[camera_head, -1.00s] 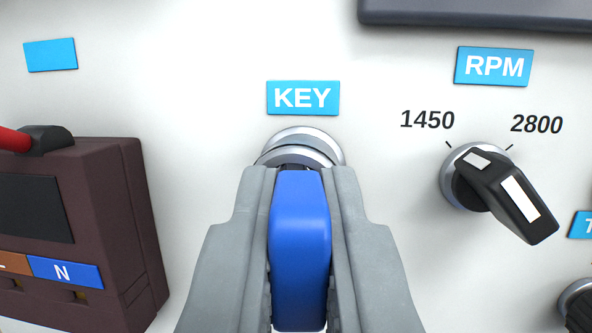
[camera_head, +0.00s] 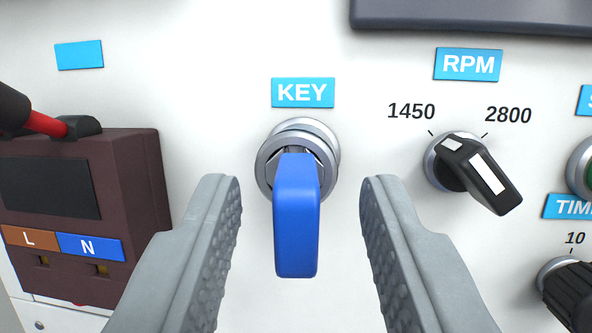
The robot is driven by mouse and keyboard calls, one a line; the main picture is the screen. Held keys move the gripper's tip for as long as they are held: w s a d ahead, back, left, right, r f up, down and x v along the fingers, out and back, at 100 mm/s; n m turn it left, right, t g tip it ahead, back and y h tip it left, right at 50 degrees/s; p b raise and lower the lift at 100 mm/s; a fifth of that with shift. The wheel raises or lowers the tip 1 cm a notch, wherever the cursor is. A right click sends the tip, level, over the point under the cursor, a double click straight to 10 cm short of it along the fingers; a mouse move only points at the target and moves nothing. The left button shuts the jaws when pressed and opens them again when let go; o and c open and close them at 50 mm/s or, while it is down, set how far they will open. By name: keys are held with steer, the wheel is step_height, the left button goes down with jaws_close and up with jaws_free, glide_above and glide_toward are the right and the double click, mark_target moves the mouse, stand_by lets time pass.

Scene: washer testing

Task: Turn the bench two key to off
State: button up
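The blue key (camera_head: 296,222) sits in a round silver lock (camera_head: 268,168) on the white panel, below a light-blue label reading KEY (camera_head: 303,93). Its handle points toward me and hangs straight down in the picture. My gripper (camera_head: 298,200) is open, with one grey ridged finger on each side of the key. A clear gap shows between each finger and the key, so neither touches it. No bench number or off mark shows near the lock.
Right of the key is a black RPM knob (camera_head: 478,174) marked 1450 and 2800. A black timer knob (camera_head: 572,295) and a partly cut-off green button (camera_head: 588,168) are at the right edge. A brown breaker box (camera_head: 130,175) with a red and black lever stands out at left.

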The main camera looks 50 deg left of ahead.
steer(key=v, duration=1.5)
steer(key=s+a+f+m+t+h, duration=0.1)
steer(key=s+f+m+h, duration=0.4)
steer(key=s+f, duration=1.4)
steer(key=s+a+f+m+t+h, duration=0.1)
steer(key=s+f+m+t+h, duration=0.2)
steer(key=s+f+h, duration=0.8)
steer(key=s+f+m, duration=0.1)
steer(key=s+f, duration=0.3)
steer(key=s, duration=0.4)
steer(key=s+f+m, duration=0.1)
steer(key=s+f, duration=0.3)
steer(key=s, duration=0.4)
steer(key=shift+s+a+f+h, duration=0.25)
steer(key=shift+s+f+h, duration=0.05)
steer(key=shift+f, duration=0.05)
